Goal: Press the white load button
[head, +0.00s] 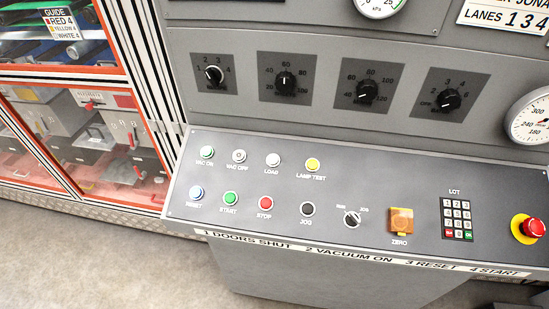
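The white load button (273,160) is on the upper row of the sloped grey control panel (380,190), with the label LOAD printed under it. It sits between the VAC OFF button (239,156) on its left and the yellow LAMP TEST button (313,164) on its right. Nothing covers it. My gripper is not in the head view, so its place relative to the button cannot be seen.
The lower row has blue RESET (196,192), green START (230,198), red STOP (266,203) and black JOG (307,208) buttons. A red emergency stop (534,228) is at the right. Several dials stand on the upright panel behind. Floor (120,255) is clear at lower left.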

